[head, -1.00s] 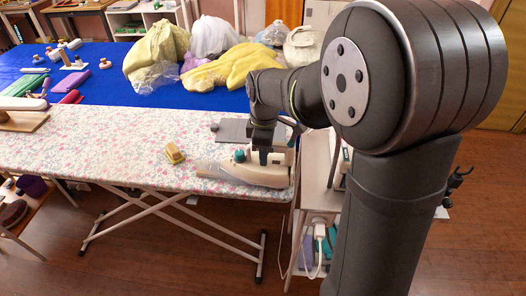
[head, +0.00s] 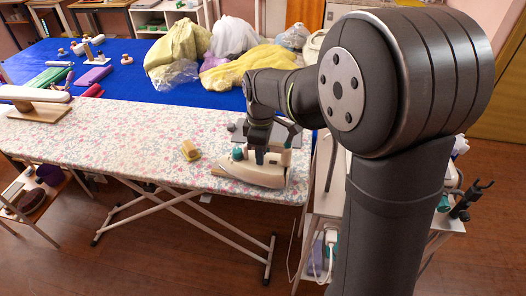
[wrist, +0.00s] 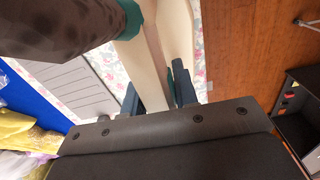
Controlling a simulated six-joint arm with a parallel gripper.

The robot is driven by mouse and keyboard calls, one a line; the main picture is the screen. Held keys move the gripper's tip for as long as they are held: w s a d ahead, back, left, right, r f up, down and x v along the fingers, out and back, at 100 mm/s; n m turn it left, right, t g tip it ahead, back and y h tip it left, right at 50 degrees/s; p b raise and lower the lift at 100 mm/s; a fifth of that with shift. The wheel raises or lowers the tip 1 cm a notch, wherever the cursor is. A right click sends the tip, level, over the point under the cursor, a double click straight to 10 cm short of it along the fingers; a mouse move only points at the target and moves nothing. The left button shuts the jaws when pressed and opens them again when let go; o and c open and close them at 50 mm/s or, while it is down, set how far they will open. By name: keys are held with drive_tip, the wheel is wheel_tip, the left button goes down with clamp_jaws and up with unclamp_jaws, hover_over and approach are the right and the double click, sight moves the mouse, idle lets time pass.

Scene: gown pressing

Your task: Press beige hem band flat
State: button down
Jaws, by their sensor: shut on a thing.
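My gripper (head: 262,155) is shut on the handle of a cream iron (head: 272,176) with teal parts. The iron stands at the right end of the floral ironing board (head: 100,140), its nose to the left. In the wrist view my gripper (wrist: 158,95) has a finger on each side of the cream iron (wrist: 148,65). A tan patch (head: 220,172) shows at the iron's nose; I cannot tell whether it is the beige hem band or part of the iron. No gown is clearly visible on the board.
A sleeve board (head: 38,100) stands at the far left. Behind is a blue table (head: 125,75) with yellow cloth (head: 240,70). The board's middle is clear.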

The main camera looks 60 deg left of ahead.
sight(230, 156)
drive_tip(key=shift+s+a, duration=1.65)
drive_tip(key=shift+a, duration=0.15)
drive_tip(key=shift+s+a, duration=1.5)
drive_tip(key=shift+s, duration=0.05)
wheel_tip(230, 156, up, 7)
drive_tip(key=shift+w, duration=0.1)
